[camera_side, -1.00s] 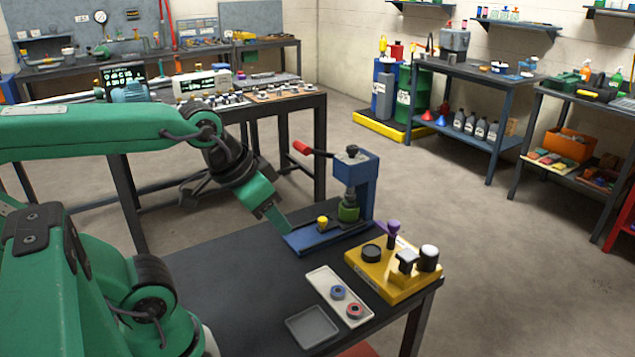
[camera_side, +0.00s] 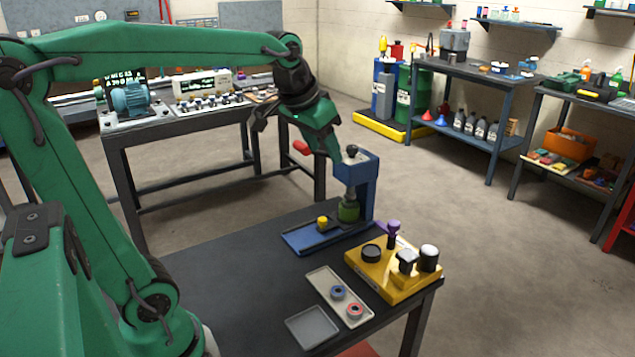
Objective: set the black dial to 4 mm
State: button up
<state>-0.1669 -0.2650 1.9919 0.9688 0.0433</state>
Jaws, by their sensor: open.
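A blue press (camera_side: 368,180) stands at the back edge of the dark table. It has a black knob (camera_side: 352,150) on top, a green round part (camera_side: 349,212) below and a yellow knob (camera_side: 322,222) on its base. A flat black disc (camera_side: 371,253) sits on the yellow block (camera_side: 380,284) in front. No millimetre marks are readable, so I cannot tell which black part is the dial. My gripper (camera_side: 333,150) is open, pointing down just left of the black knob. Any small gap to it cannot be judged.
A pale tray (camera_side: 322,282) holds a blue ring (camera_side: 337,292) and a red ring (camera_side: 355,310). A grey tray (camera_side: 312,327) is empty. The table's left part is clear.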

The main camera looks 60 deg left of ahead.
jog(key=w+a, duration=0.6)
jog(key=w, duration=0.2)
jog(key=n+g, duration=0.1)
jog(key=n, duration=0.1)
send_near(351, 147)
jog(key=shift+w+f+y, duration=0.15)
jog(key=shift+f+y, duration=0.15)
jog(key=shift+d+x, duration=0.15)
jog(key=shift+x, duration=1.8)
jog(key=shift+d+x, duration=0.1)
jog(key=shift+x, duration=1.85)
jog(key=shift+c, duration=0.2)
jog(key=c, duration=0.9)
